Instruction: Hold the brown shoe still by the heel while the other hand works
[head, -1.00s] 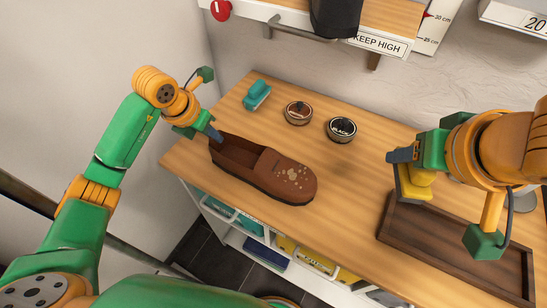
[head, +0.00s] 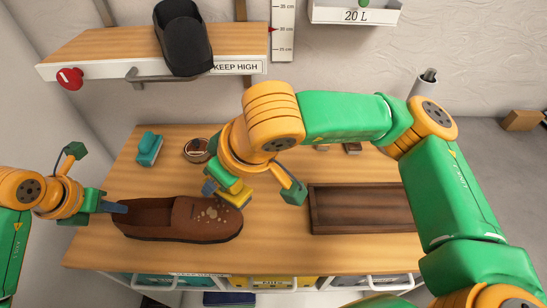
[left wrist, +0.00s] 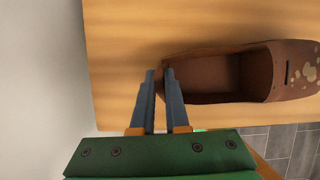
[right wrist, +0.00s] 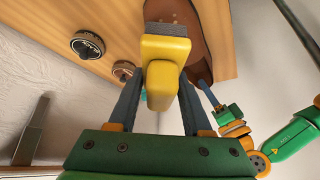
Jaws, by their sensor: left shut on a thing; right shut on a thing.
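The brown shoe (head: 150,220) stands on the wooden table, heel left and toe right, with pale spots on its toe. My left gripper (head: 119,207) is shut on the wall at its heel end; in the left wrist view its two fingers (left wrist: 160,76) meet the heel end of the shoe (left wrist: 215,78). My right gripper (head: 222,187) is shut on a yellow block (head: 236,194) with a grey face, over the toe near the spots. The block also shows between the fingers in the right wrist view (right wrist: 166,75). I cannot tell whether it touches the shoe.
A teal brush (head: 149,148) and a brown-topped tin (head: 196,150) lie behind the shoe. A black-labelled tin shows in the right wrist view (right wrist: 87,45). A dark wooden tray (head: 360,208) lies right. A shelf (head: 100,45) holding a black boot (head: 182,40) hangs above.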

